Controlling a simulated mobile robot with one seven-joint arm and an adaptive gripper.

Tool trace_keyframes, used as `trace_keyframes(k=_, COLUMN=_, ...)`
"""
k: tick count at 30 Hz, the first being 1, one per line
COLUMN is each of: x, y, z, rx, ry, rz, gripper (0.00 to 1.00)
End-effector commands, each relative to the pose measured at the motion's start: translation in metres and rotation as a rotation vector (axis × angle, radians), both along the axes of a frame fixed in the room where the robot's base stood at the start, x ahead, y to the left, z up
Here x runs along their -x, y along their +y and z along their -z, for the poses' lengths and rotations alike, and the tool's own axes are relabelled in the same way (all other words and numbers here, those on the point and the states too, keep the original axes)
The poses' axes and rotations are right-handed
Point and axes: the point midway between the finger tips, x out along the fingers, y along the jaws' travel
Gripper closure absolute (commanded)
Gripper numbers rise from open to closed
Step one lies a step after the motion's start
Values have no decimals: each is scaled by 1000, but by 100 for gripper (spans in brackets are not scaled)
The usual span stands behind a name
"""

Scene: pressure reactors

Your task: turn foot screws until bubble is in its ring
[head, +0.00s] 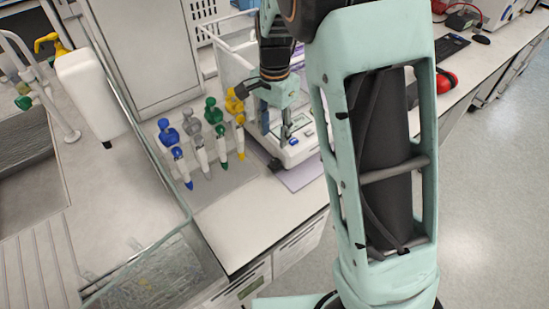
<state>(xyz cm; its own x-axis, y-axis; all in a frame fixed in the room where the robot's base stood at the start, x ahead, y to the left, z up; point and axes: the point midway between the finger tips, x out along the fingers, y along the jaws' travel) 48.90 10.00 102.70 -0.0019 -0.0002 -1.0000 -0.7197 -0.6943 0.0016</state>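A white analytical balance (297,152) with a glass draft shield (232,62) stands on the bench near the middle of the head view. A small blue display shows on its front. My gripper (286,132) points down in front of the draft shield, just above the front part of the balance. It covers part of the balance. Whether it touches the balance, or is open or shut, is too small to tell.
Several colored pipettes (204,146) hang in a row left of the balance. A lilac mat (305,176) lies under its front. A sink (28,165) and a white bottle (92,95) are at the left. Red ear muffs (447,80) lie on the right bench. Floor at right is clear.

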Motion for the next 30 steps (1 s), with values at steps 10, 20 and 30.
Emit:
trace_keyframes(k=10, x=0, y=0, z=14, rx=2, ry=1, rz=111, gripper=61)
trace_keyframes(k=20, x=1, y=-1, z=75, rx=2, ry=2, rz=110, gripper=61)
trace_keyframes(k=30, x=0, y=0, z=107, rx=0, ry=-1, rz=109, gripper=61)
